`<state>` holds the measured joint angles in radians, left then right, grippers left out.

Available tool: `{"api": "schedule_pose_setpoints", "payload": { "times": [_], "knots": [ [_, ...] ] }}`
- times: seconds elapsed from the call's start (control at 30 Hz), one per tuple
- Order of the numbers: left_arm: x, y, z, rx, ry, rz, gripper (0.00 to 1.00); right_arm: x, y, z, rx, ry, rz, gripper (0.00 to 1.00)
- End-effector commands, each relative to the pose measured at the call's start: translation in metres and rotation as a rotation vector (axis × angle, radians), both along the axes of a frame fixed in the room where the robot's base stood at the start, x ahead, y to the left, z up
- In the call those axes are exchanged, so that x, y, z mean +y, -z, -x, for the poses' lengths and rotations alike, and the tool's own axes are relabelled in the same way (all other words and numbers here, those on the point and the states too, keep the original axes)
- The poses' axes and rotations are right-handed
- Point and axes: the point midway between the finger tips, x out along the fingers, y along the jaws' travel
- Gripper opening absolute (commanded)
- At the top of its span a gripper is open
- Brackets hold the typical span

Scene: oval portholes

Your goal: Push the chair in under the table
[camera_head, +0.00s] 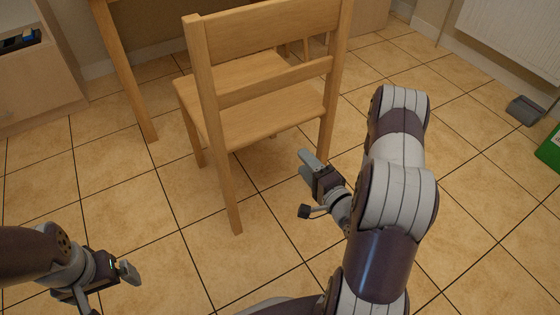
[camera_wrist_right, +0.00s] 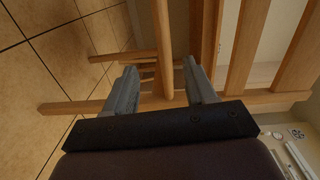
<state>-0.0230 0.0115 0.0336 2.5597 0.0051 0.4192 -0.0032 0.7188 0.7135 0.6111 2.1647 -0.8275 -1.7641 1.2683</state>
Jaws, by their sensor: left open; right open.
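The light wooden chair (camera_head: 262,97) stands upright in the upper middle of the head view, its slatted back toward me. The table (camera_head: 124,72) is behind it, with one wooden leg showing to the left of the chair; most of its top is out of view. My right gripper (camera_head: 306,165) is open beside the chair's right back leg, apart from it as far as I can tell. In the right wrist view, wooden chair parts (camera_wrist_right: 163,45) show beyond and between the open fingers (camera_wrist_right: 160,88). My left gripper (camera_head: 108,288) is open and empty at lower left, well away from the chair.
A wooden cabinet (camera_head: 38,75) stands at the upper left. A radiator (camera_head: 515,35) is on the wall at upper right. A grey dustpan-like thing (camera_head: 524,110) and a green object (camera_head: 549,148) are at the right edge. The tiled floor before the chair is clear.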

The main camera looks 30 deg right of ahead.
Motion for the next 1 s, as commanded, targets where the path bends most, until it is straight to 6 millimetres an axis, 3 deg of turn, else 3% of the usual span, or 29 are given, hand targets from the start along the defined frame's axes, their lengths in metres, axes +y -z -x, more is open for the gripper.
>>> {"api": "schedule_pose_setpoints", "payload": {
  "times": [0.03,0.17,0.37,0.6,0.8,1.0],
  "knots": [
    [0.0,0.012,0.0,-0.001,0.0,0.0,1.0,-0.002,0.011,0.002,-0.021,0.009,-0.03,0.55],
    [0.0,0.012,0.0,-0.002,0.0,0.0,1.0,-0.002,0.006,-0.011,-0.045,0.01,-0.055,0.55],
    [0.0,0.024,0.0,-0.001,0.0,0.0,1.0,0.004,0.007,-0.07,-0.046,0.008,-0.051,0.55],
    [0.0,0.019,0.0,-0.001,0.0,0.0,1.0,0.009,0.003,-0.134,-0.045,0.012,-0.054,0.55],
    [0.0,0.021,0.0,-0.001,0.0,0.0,1.0,0.009,0.004,-0.156,-0.042,0.015,-0.053,0.55],
    [0.0,0.021,0.0,-0.001,0.0,0.0,1.0,0.009,0.004,-0.158,-0.041,0.015,-0.053,0.55]
  ]
}}
